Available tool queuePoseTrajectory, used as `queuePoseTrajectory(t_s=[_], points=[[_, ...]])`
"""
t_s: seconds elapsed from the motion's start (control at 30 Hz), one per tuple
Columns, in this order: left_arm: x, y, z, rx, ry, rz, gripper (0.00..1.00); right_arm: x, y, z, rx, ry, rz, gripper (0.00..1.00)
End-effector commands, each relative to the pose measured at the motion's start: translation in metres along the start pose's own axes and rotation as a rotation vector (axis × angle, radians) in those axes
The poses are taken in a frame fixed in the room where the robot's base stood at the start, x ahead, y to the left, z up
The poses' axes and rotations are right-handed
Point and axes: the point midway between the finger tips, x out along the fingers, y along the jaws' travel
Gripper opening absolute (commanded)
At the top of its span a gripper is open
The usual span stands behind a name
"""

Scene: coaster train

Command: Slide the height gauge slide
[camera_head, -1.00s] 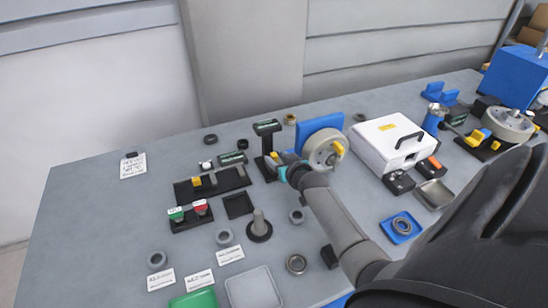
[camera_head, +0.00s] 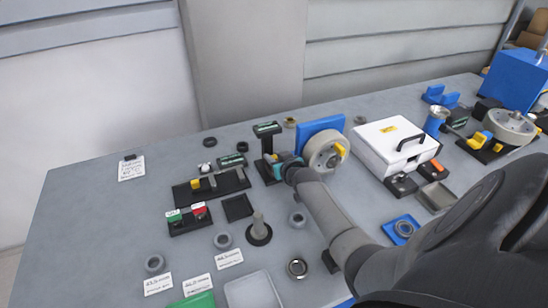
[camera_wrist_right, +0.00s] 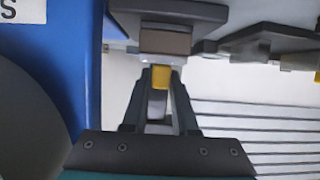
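The height gauge (camera_head: 266,129) is a black upright stand with a green-labelled top, in the middle of the bench. Its small yellow slide (camera_wrist_right: 161,77) shows between my right fingertips in the wrist view. My right gripper (camera_head: 276,158) reaches the gauge's post from the right. In the wrist view, the fingers of my right gripper (camera_wrist_right: 160,82) close in on both sides of the yellow slide and appear to touch it. The gripper hides part of the post in the head view. My left gripper is not in view.
A blue panel with a grey wheel (camera_head: 325,151) stands close to the right of the gripper. A white case (camera_head: 385,141) is farther right. A black tray (camera_head: 232,184) with a yellow block lies left, and a peg on a round base (camera_head: 259,234) stands in front.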

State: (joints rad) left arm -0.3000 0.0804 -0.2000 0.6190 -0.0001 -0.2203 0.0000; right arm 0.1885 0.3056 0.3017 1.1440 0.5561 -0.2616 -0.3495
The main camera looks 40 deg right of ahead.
Motion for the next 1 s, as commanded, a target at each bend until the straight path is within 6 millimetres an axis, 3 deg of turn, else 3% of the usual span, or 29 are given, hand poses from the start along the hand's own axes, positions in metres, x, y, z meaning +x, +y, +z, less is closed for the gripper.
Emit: queuePoseTrajectory(t_s=[0.23, 1.0], points=[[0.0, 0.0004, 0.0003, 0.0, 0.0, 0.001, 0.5, -0.0001, -0.0001, 0.0004, 0.0, 0.0, 0.0, 0.0], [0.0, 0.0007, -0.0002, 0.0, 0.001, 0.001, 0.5, -0.0002, -0.0002, 0.0008, 0.0, -0.001, 0.0, 0.0]])
